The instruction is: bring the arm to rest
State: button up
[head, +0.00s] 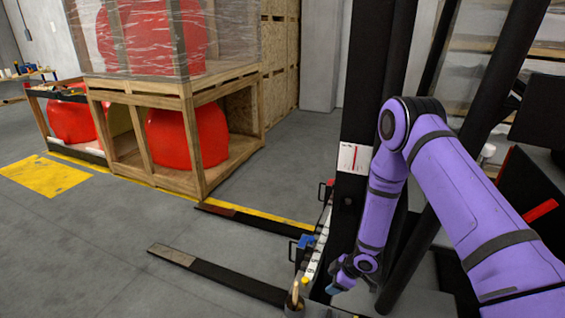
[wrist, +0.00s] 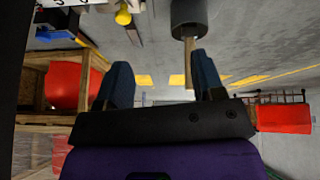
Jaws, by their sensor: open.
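My purple arm comes in from the right in the head view and bends down beside a dark upright mast (head: 357,95). My gripper (head: 342,278) is low in front of the mast, near a strip of numbered controls (head: 318,250). In the wrist view my gripper (wrist: 160,85) shows two blue fingers spread apart with nothing held between them. A dark cylinder with a pale wooden handle (wrist: 189,60) shows near the right finger; I cannot tell its distance. A yellow knob (wrist: 123,17) is above the left finger.
Two dark forks (head: 220,273) and (head: 255,219) reach left over the floor. Wooden crates (head: 190,140) with red nosecones (head: 187,138) stand at the back left. A yellow floor patch (head: 45,175) lies at left. The grey floor at front left is clear.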

jog(key=w+d+r+m+t+h, duration=0.1)
jog(key=w+d+r+m+h, duration=0.15)
jog(key=r, duration=0.85)
jog(key=w+d+r+m+t+h, duration=0.1)
jog(key=w+d+r, duration=0.25)
jog(key=r, duration=0.75)
jog(key=s+d+r+m+t+h, duration=0.1)
jog(key=s+d+r+m, duration=0.15)
jog(key=r, duration=0.65)
jog(key=s+d+r+m+h, duration=0.1)
jog(key=s+d+r+m, duration=0.15)
jog(key=r, duration=0.65)
jog(key=s+d+r+m+h, duration=0.1)
jog(key=s+d+r+m, duration=0.1)
jog(key=s+r, duration=0.5)
jog(key=s+d+r+m, duration=0.2)
jog(key=s+r, duration=0.5)
jog(key=s, duration=0.1)
jog(key=s+r+m, duration=0.1)
jog(key=s+r, duration=0.1)
jog(key=s, duration=0.6)
jog(key=s+a+r+m+y, duration=0.1)
jog(key=s+r+m, duration=0.1)
jog(key=s, duration=0.7)
jog(key=shift+a, duration=0.25)
